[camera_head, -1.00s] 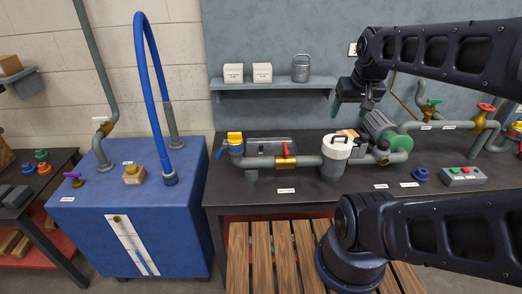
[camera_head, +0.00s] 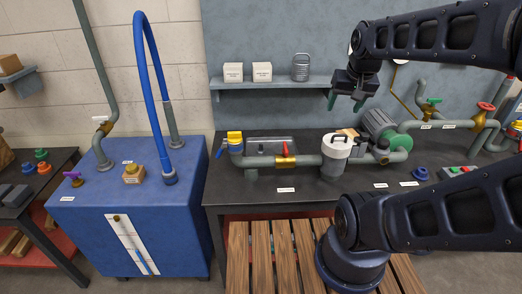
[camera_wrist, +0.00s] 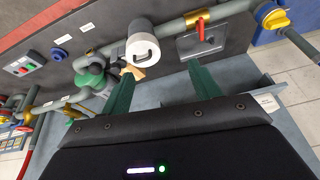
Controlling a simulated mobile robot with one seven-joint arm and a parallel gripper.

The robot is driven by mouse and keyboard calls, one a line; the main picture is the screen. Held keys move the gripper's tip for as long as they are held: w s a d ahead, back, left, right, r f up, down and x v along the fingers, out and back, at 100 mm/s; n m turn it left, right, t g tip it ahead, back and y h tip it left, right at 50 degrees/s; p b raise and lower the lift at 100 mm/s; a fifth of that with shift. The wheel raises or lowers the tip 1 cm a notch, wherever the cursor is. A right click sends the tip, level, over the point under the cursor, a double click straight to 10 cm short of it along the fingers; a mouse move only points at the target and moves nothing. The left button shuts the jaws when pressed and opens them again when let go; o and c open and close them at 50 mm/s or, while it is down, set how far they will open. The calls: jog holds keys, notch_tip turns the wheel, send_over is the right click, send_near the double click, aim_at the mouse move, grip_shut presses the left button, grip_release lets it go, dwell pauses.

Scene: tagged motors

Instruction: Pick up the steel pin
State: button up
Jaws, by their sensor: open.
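My gripper (camera_head: 345,103) is open and empty, its green fingers pointing down above the bench near the white-lidded filter housing (camera_head: 337,150). In the wrist view my gripper (camera_wrist: 158,75) shows two green fingers spread apart with nothing between them. I cannot make out a steel pin for certain in either view. A shallow grey metal tray (camera_head: 285,142) stands at the back of the bench, behind the pipe; the wrist view shows this tray (camera_wrist: 187,44) with small dark and red details over it, too small to tell apart.
A green pump motor (camera_head: 378,124) and pipes stand right of the housing. A pipe with a red-handled brass valve (camera_head: 284,161) crosses the bench. The shelf (camera_head: 235,83) above holds two white boxes and a grey ribbed canister (camera_head: 300,67). A blue cabinet (camera_head: 80,235) stands left.

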jog(key=w+a+f+m+g, duration=0.1)
jog(key=w+a+m, duration=0.1)
jog(key=w, duration=0.4)
jog(key=w+a+f+m+g, duration=0.1)
jog(key=w+a+m, duration=0.15)
jog(key=w, duration=0.35)
jog(key=m+g, duration=0.2)
jog(key=m, duration=1.1)
send_over(261, 145)
jog(key=w, duration=0.2)
notch_tip(261, 145, down, 26)
jog(key=f, duration=0.5)
jog(key=shift+s+d+f, duration=0.1)
jog(key=shift+s+f, duration=0.05)
jog(key=shift+s, duration=0.05)
jog(key=shift+s+f, duration=0.2)
jog(key=shift+f, duration=1.2)
jog(key=shift+s+f, duration=0.15)
jog(key=shift+f, duration=1.2)
jog(key=c, duration=1.1)
